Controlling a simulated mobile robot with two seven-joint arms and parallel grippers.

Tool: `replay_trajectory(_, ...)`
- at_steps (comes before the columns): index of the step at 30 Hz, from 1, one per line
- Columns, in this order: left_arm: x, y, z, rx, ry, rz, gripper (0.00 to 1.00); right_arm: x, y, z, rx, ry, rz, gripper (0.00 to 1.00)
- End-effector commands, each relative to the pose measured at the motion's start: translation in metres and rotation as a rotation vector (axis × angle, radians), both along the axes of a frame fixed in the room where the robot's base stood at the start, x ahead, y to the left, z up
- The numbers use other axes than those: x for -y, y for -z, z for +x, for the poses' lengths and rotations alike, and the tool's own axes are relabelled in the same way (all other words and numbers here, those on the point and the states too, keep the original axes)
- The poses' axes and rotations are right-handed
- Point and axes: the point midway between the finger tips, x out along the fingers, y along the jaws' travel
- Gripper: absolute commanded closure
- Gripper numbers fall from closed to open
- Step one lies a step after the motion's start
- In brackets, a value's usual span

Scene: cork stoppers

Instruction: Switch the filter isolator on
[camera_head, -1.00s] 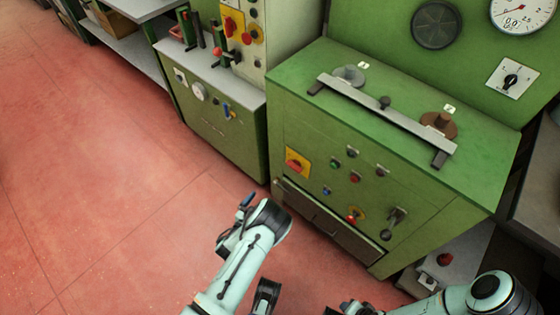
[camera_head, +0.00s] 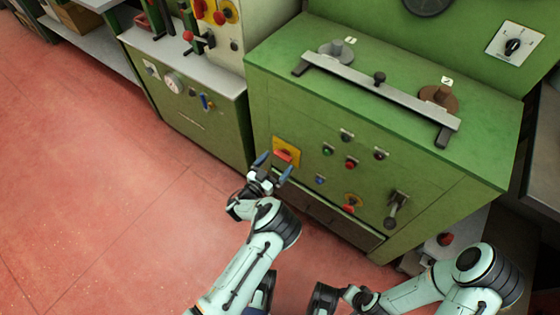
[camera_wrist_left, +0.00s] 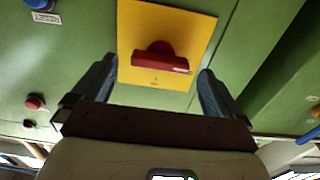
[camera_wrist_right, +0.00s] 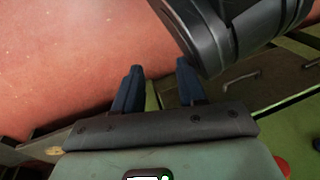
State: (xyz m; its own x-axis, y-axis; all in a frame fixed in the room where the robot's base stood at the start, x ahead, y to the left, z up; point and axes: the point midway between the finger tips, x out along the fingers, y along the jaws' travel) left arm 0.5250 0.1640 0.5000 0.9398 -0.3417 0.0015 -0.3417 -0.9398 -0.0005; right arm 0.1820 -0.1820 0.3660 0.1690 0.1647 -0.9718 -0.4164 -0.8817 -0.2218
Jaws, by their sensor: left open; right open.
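A red rotary switch handle (camera_head: 284,155) sits on a yellow plate (camera_head: 297,144) on the front of the green cabinet; I cannot read its label. In the left wrist view the red handle (camera_wrist_left: 160,58) lies roughly level, on the yellow plate (camera_wrist_left: 185,22), between and beyond my fingers. My left gripper (camera_head: 273,166) is open and empty, just in front of the plate, with its blue fingers on either side of the handle; it also shows in the left wrist view (camera_wrist_left: 155,85). My right gripper (camera_wrist_right: 157,85) is open and empty, low over the floor.
Buttons, a red knob (camera_head: 349,208) and a black lever (camera_head: 396,208) are on the same front, right of the plate. A bar (camera_head: 380,92) lies across the cabinet top. A second green cabinet (camera_head: 205,115) stands to the left. The red floor is clear at left.

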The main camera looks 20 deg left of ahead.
Motion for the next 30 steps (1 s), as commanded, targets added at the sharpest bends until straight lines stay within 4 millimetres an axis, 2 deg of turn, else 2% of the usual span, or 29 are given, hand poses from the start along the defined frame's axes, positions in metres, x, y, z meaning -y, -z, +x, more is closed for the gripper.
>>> replay_trajectory(1,0.003,0.002,0.007,0.001,0.002,0.001,0.0,0.0,0.007,-0.005,-0.018,0.001,0.001,0.6)
replay_trajectory(6,0.008,0.001,0.021,0.0,0.001,0.0,0.0,0.003,0.015,-0.016,-0.056,0.005,0.002,0.6)
replay_trajectory(16,0.009,0.0,0.024,-0.001,0.0,0.0,0.0,0.003,0.015,-0.019,-0.064,0.005,0.003,0.6)
replay_trajectory(17,0.009,0.0,0.024,-0.001,0.0,0.0,0.06,0.003,0.015,-0.019,-0.064,0.005,0.003,0.6)
replay_trajectory(21,0.009,0.0,0.024,-0.001,0.0,0.0,0.52,0.003,0.015,-0.019,-0.064,0.005,0.003,0.6)
replay_trajectory(30,0.008,-0.001,0.024,0.007,-0.002,0.019,0.54,0.002,0.012,-0.015,-0.05,0.003,0.003,0.6)
